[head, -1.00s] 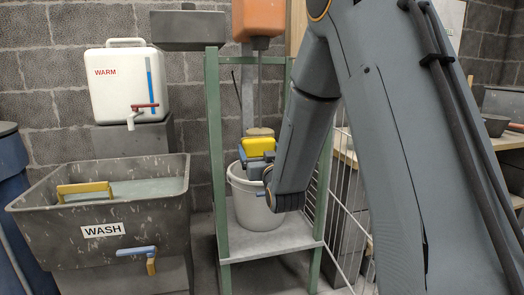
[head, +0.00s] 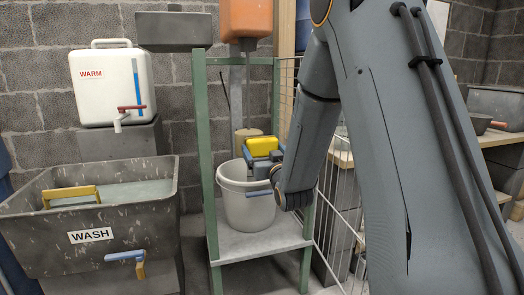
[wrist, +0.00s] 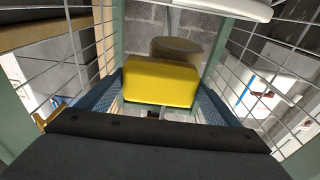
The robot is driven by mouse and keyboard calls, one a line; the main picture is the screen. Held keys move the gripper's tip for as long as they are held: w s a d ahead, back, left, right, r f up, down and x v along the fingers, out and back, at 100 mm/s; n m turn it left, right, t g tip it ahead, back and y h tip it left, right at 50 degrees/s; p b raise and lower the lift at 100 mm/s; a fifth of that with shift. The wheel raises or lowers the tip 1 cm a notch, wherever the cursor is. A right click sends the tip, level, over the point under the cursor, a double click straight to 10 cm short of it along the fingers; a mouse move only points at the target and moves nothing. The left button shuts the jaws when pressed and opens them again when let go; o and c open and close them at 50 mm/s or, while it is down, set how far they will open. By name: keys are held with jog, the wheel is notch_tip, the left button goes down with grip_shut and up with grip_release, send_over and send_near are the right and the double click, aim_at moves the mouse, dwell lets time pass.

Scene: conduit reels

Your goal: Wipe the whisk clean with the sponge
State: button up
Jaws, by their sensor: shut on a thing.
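A yellow sponge (head: 260,146) is held between the blue fingers of my gripper (head: 264,157), above the right side of the white bucket's (head: 243,206) rim. The sponge also fills the middle of the wrist view (wrist: 162,84), with a finger on each side. An orange mixer body (head: 245,22) hangs above, and a thin grey shaft (head: 248,85) runs down from it. A tan round piece (head: 248,132) stands just behind the sponge and also shows in the wrist view (wrist: 176,50). I cannot make out the whisk's wires; the sponge, gripper or bucket may hide them.
The bucket stands on a grey shelf inside a green frame (head: 206,170). A wire mesh panel (head: 342,200) is close on the right. A wash basin (head: 95,215) with a tap stands at left, below a white warm-water tank (head: 107,85). A bench is at far right.

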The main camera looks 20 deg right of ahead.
jog(key=shift+a, duration=2.7)
jog(key=shift+w+d, duration=0.15)
jog(key=shift+d, duration=1.35)
jog(key=shift+d+p, duration=0.35)
jog(key=shift+d, duration=1.2)
jog(key=shift+w+a, duration=0.1)
jog(key=shift+a, duration=2.95)
jog(key=shift+d+p, duration=0.4)
jog(key=shift+d, duration=2.65)
jog(key=shift+s+a, duration=0.15)
jog(key=shift+s, duration=0.05)
jog(key=shift+s, duration=0.15)
jog(key=shift+s+p, duration=0.8)
jog(key=shift+s, duration=2.1)
